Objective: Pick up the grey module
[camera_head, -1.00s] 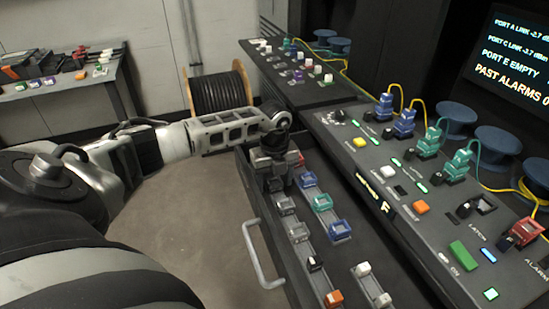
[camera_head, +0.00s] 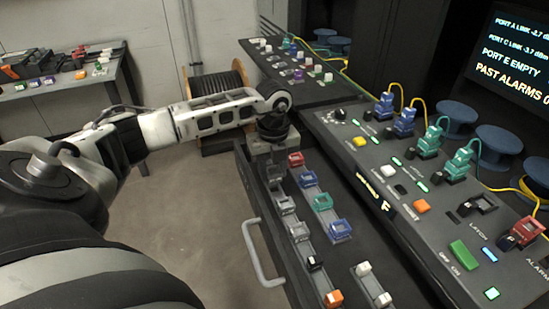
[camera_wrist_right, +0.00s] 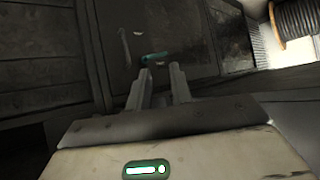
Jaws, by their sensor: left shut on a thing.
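My left gripper (camera_head: 268,158) points down over the far end of the open drawer in the head view. It is shut on a small module, mostly hidden by the fingers; what shows there looks grey. Other grey modules (camera_head: 286,205) stand in the drawer's left row, nearer than the gripper. A red module (camera_head: 295,160) stands just right of it. In the right wrist view my right gripper (camera_wrist_right: 159,82) has its two fingers apart with nothing between them. A blurred teal thing (camera_wrist_right: 154,58) shows beyond its fingertips.
The drawer also holds blue (camera_head: 340,229), green (camera_head: 322,202), black and orange modules. The console (camera_head: 425,240) with plugged connectors and cables borders it on the right. A drawer handle (camera_head: 262,258) sticks out on the left. A cable reel (camera_head: 222,90) stands behind. Floor left of the drawer is clear.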

